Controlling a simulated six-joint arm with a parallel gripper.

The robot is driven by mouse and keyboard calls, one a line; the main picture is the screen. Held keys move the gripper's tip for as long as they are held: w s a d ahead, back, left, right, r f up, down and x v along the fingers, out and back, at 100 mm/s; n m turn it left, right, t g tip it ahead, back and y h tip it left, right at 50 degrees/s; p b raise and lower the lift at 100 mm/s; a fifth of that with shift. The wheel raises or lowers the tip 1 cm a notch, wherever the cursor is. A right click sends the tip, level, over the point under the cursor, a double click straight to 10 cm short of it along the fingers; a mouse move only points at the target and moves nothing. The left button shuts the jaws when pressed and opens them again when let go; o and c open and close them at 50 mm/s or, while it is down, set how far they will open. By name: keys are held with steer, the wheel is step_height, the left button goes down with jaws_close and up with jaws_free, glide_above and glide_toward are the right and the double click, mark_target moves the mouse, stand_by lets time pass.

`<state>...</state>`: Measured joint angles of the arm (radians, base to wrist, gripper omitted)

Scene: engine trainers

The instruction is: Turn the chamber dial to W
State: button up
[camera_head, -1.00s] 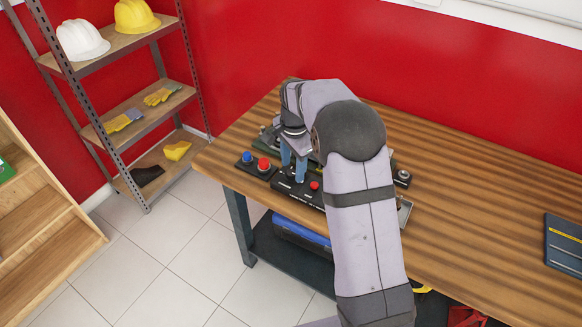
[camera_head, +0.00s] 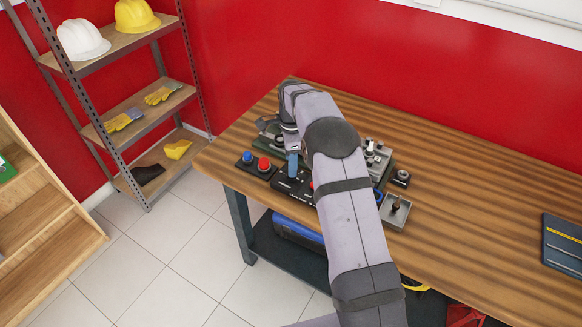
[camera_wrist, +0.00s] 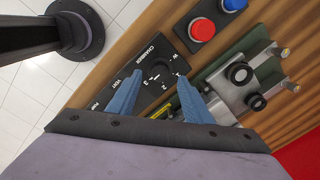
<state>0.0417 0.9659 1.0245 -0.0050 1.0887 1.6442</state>
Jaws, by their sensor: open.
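The chamber dial (camera_wrist: 159,73) is a small black knob on a black panel in the wrist view. The word CHAMBER is printed beside it, with marks 1, 2, 3 and W around it. Its pointer is too small to read surely. My gripper (camera_wrist: 158,76) is open, its two blue fingers on either side of the dial; whether they touch it I cannot tell. In the head view my gripper (camera_head: 292,165) is over the black control panel (camera_head: 283,187), and my arm hides part of the panel and the dial.
A box with a red button (camera_wrist: 202,30) and a blue button stands beside the panel. A green-based metal fixture (camera_wrist: 240,75) with black knobs is close to the right finger. A small grey switch tray (camera_head: 396,211) is at the bench's front edge. The bench's right side is mostly clear.

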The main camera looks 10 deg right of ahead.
steer(key=shift+w+f+p, duration=0.15)
steer(key=shift+f+p, duration=0.5)
steer(key=shift+f, duration=1.4)
steer(key=c, duration=1.1)
